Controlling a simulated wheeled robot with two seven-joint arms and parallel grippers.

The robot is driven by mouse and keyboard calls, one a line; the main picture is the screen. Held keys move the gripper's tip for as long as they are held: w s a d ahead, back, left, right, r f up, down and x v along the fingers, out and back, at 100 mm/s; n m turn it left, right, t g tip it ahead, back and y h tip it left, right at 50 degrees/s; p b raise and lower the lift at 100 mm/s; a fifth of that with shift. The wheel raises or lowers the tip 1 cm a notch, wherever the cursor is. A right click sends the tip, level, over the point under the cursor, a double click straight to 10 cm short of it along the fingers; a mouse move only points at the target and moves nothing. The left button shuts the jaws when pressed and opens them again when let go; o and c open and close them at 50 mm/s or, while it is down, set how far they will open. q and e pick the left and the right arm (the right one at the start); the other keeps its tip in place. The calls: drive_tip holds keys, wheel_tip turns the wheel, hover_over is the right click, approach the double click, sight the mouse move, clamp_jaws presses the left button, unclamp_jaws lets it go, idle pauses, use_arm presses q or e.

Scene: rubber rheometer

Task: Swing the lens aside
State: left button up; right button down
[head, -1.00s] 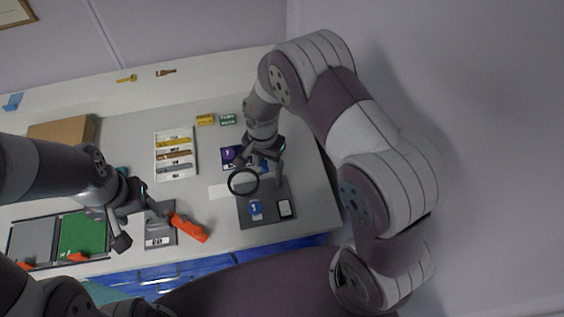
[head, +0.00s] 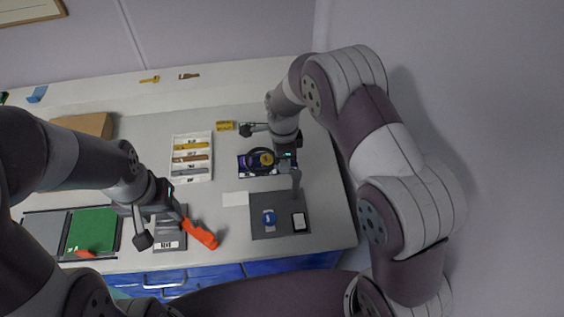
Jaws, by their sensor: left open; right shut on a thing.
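The lens, a round dark-rimmed ring (head: 262,161), hangs over the purple and black card at the middle of the bench. It is joined to a grey stand (head: 296,182) on the dark grey mat (head: 284,226). My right gripper (head: 281,158) is shut beside the lens at its right side. Its fingertips are small and partly hidden, so the exact grip point is unclear. My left gripper (head: 165,226) is open over the grey block with a label (head: 170,246) at the front left, near an orange-red handle (head: 201,235).
A blue item (head: 269,218) and a white-faced dark item (head: 299,222) lie on the mat. A white tray (head: 192,175) holds several coloured strips. A yellow box (head: 224,126), a brown box (head: 88,125) and a green panel (head: 93,230) are also on the bench. A white card (head: 235,199) lies left of the mat.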

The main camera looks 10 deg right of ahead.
drive_tip(key=shift+w+d+r+m, duration=0.15)
drive_tip(key=shift+w+m, duration=0.1)
drive_tip(key=shift+m, duration=0.45)
drive_tip(key=shift+w+d+f+m, duration=0.15)
drive_tip(key=shift+w+m, duration=0.1)
drive_tip(key=shift+m, duration=0.45)
drive_tip(key=shift+r, duration=0.1)
drive_tip(key=c, duration=0.8)
unclamp_jaws()
drive_tip(key=shift+d, duration=0.1)
drive_tip(key=shift+r+b, duration=0.25)
drive_tip(key=shift+b, duration=0.2)
wheel_tip(320, 180, up, 12)
drive_tip(key=shift+r+b, duration=0.1)
drive_tip(key=shift+b, duration=0.3)
